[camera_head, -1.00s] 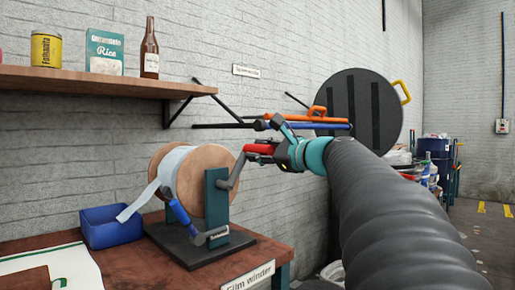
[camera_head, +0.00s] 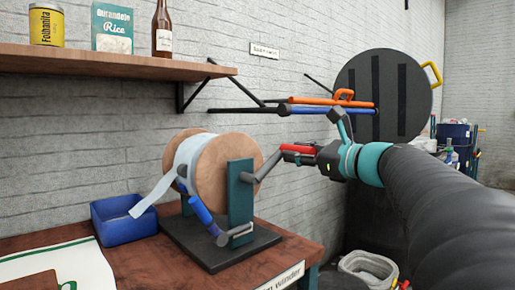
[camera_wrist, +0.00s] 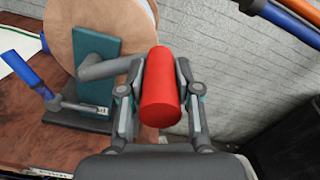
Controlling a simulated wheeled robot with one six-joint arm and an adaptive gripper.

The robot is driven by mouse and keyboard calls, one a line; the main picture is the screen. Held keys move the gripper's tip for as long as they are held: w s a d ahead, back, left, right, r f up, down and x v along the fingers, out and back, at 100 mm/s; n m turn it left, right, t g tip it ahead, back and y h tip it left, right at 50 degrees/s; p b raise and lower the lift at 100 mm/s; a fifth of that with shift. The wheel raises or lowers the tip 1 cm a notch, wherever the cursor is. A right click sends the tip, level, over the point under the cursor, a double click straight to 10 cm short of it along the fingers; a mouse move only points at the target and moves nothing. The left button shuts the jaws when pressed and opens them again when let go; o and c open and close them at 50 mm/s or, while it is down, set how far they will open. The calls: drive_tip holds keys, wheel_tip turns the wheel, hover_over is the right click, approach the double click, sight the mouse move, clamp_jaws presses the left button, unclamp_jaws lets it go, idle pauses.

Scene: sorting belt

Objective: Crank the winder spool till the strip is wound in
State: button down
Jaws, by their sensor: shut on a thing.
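The winder spool (camera_head: 212,178) is a wooden drum with a pale strip (camera_head: 155,193) around it, mounted on a dark base with a teal upright (camera_head: 240,195). The strip's free end hangs over the blue bin at its left. A grey crank arm (camera_head: 268,167) runs from the upright to a red handle (camera_head: 298,149). In the wrist view the red handle (camera_wrist: 160,88) lies between both fingers, and my gripper (camera_wrist: 160,95) is shut on it. The crank points up and right in the head view. My gripper (camera_head: 312,153) hides the handle's far end there.
A blue-handled lever (camera_head: 200,210) sits low on the winder's front. The blue bin (camera_head: 123,225) stands at the left. A shelf (camera_head: 120,66) with a can, box and bottle hangs above. Bars with orange and blue grips (camera_head: 330,106) project from the wall behind my gripper.

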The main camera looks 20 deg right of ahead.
drive_tip(key=shift+d+f, duration=0.1)
drive_tip(key=shift+f, duration=0.05)
idle(0.4)
drive_tip(key=c, duration=0.8)
unclamp_jaws()
drive_tip(key=v, duration=1.2)
